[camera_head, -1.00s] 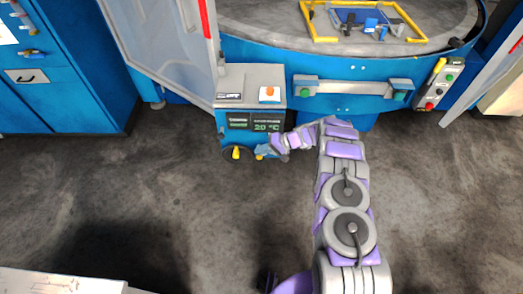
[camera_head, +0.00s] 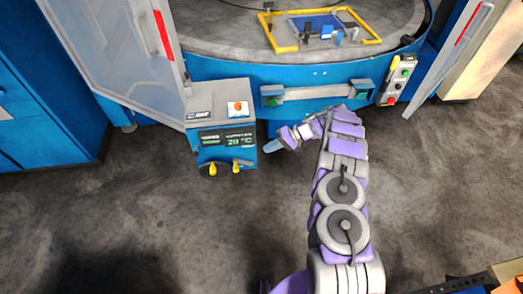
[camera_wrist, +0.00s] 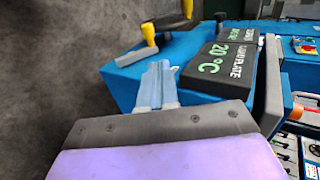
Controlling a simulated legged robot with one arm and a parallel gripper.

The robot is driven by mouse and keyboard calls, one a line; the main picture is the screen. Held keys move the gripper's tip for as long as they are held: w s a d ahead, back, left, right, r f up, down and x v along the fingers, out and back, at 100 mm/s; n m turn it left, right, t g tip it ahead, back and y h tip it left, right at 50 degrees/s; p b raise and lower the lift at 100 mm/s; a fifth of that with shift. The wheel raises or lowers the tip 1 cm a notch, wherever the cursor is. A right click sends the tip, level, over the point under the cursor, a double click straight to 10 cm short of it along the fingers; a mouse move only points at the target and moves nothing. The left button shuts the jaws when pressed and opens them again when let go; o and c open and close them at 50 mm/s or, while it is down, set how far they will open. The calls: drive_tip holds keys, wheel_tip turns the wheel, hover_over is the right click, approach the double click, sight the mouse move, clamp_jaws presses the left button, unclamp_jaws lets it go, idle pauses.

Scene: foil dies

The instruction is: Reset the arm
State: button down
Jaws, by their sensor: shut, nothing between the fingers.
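My gripper (camera_head: 273,145) is shut and empty at the end of my purple and grey arm. In the head view it is just right of a blue control box (camera_head: 210,153) with a temperature display reading about 20 °C. In the wrist view the light blue fingers (camera_wrist: 154,86) are together and point toward the box, with the dark display panel (camera_wrist: 220,65) to their right. Two yellow-tipped knobs (camera_head: 224,169) stick out at the box's lower front. Whether the fingers touch the box is unclear, but they look apart from it in the head view.
A large blue round machine (camera_head: 330,70) with a grey table, a yellow frame (camera_head: 283,45) and a handle bar (camera_head: 315,92) stands ahead. Its doors stand open on both sides. A blue cabinet (camera_head: 30,130) is at left. A shelf edge (camera_head: 450,285) shows bottom right. Grey floor is clear.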

drive_tip(key=shift+d+r, duration=0.15)
drive_tip(key=shift+d, duration=0.15)
idle(0.4)
drive_tip(key=s+a+r+g+h, duration=0.1)
drive_tip(key=s+r, duration=0.2)
drive_tip(key=r, duration=0.5)
drive_tip(key=s+a+r+h, duration=0.1)
drive_tip(key=s+r, duration=0.2)
drive_tip(key=r, duration=0.5)
drive_tip(key=s+d+r+h, duration=0.1)
drive_tip(key=s+r+h, duration=0.1)
drive_tip(key=s+r, duration=0.85)
drive_tip(key=s+d+r+h, duration=0.1)
drive_tip(key=s+d, duration=0.3)
drive_tip(key=s, duration=0.6)
drive_tip(key=s+d+r+m+h, duration=0.1)
drive_tip(key=s+d+h, duration=0.3)
drive_tip(key=s, duration=0.7)
drive_tip(key=s+d+r+m+t+h, duration=0.1)
drive_tip(key=s+d, duration=0.4)
drive_tip(key=s, duration=0.5)
wheel_tip(320, 180, up, 2)
drive_tip(key=shift+s+d+r+h, duration=0.3)
drive_tip(key=shift+d+h, duration=0.1)
drive_tip(key=shift+h, duration=0.3)
drive_tip(key=shift+f, duration=0.1)
